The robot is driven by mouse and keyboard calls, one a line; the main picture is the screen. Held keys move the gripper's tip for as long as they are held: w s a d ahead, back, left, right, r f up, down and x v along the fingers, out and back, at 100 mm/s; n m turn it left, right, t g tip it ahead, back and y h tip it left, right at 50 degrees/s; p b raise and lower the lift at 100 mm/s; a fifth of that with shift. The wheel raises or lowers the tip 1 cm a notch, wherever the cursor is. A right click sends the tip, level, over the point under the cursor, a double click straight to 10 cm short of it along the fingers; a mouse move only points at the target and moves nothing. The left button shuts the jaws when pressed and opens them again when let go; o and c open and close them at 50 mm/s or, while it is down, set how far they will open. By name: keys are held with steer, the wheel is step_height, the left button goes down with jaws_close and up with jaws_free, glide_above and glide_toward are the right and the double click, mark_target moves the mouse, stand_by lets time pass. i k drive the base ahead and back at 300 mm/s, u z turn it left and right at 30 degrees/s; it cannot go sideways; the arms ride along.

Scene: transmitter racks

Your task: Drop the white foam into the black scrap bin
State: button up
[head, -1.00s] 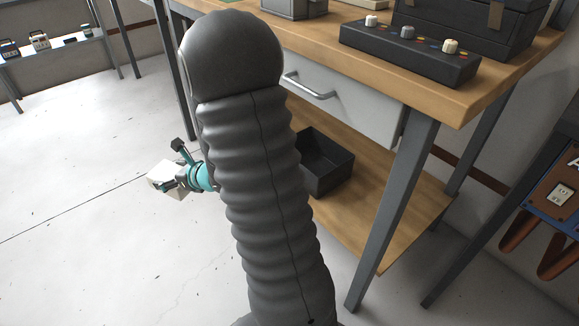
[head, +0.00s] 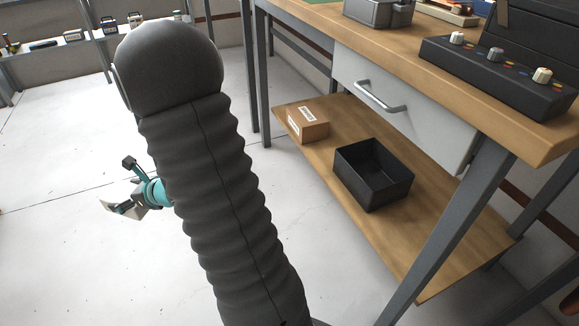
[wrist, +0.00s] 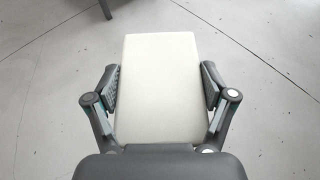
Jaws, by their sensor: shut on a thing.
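The white foam (wrist: 160,85) is a pale flat block between the two fingers of my gripper (wrist: 160,88) in the wrist view. My gripper is shut on it. In the head view my gripper (head: 125,190) is at the left, over the open floor, and a pale corner of the foam (head: 107,207) shows there; my arm hides part of the wrist. The black scrap bin (head: 375,172) is an open, square box on the low wooden shelf of the bench, right of my arm. Its visible inside looks empty. My gripper is well to the left of it.
A labelled cardboard box (head: 308,126) sits on the shelf (head: 400,240) behind the bin. The bench top, a drawer (head: 405,105) with a handle and grey legs (head: 445,240) surround the shelf space. The floor (head: 70,260) at left is clear.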

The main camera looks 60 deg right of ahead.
mark_target(372, 185)
steer(key=u, duration=0.05)
steer(key=i, duration=1.35)
steer(key=z, duration=3.6)
